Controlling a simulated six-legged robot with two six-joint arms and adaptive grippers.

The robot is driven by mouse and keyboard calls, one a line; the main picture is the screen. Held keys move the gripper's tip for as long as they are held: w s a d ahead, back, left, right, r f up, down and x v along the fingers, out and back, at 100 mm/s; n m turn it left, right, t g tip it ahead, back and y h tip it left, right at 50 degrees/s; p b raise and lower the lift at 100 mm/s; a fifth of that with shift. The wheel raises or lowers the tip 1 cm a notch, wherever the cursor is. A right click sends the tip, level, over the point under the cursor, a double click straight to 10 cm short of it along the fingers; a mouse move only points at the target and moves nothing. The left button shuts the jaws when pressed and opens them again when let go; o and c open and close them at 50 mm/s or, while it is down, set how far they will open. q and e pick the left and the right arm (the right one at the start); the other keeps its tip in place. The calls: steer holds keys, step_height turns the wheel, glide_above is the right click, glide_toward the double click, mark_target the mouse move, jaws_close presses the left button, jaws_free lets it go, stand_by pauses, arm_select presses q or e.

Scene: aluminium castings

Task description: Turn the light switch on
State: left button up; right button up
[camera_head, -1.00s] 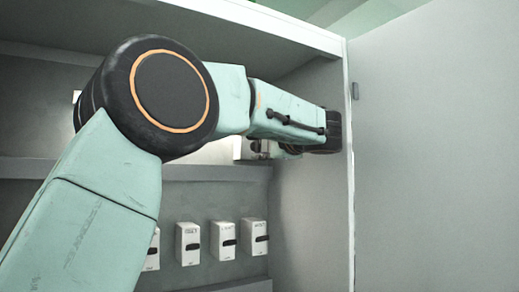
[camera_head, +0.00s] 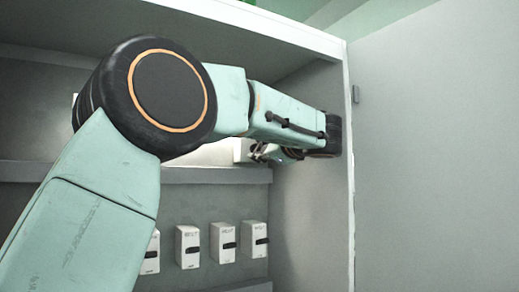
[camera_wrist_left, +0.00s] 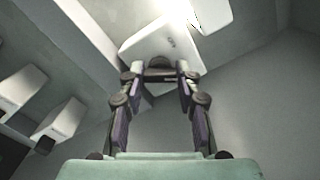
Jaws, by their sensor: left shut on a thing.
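My left gripper (camera_head: 258,153) is inside the cabinet, partly hidden by my own wrist in the head view. In the left wrist view, its two fingers (camera_wrist_left: 160,76) are on either side of the dark switch lever (camera_wrist_left: 159,65) and hold it. The lever is on the front of a white switch box (camera_wrist_left: 165,42), which looks tilted in that view. In the head view only a small part of this box (camera_head: 240,147) shows beside the gripper. The lever itself cannot be made out there. My right gripper is in neither view.
Below the shelf (camera_head: 215,175) is a row of white switch boxes with dark levers, among them one near the right wall (camera_head: 254,232). The cabinet side wall (camera_head: 305,215) is close to my left wrist. An open grey door (camera_head: 435,150) stands to the right.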

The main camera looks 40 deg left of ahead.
arm_select(q)
steer(key=shift+w+f, duration=0.1)
steer(key=shift+f, duration=0.3)
steer(key=o, duration=1.2)
steer(key=shift+d+r, duration=0.3)
steer(key=shift+d, duration=0.1)
steer(key=shift+c, duration=0.2)
steer(key=shift+a, duration=0.2)
steer(key=shift+d, duration=0.25)
steer(key=v, duration=1.1)
steer(key=shift+d, duration=0.2)
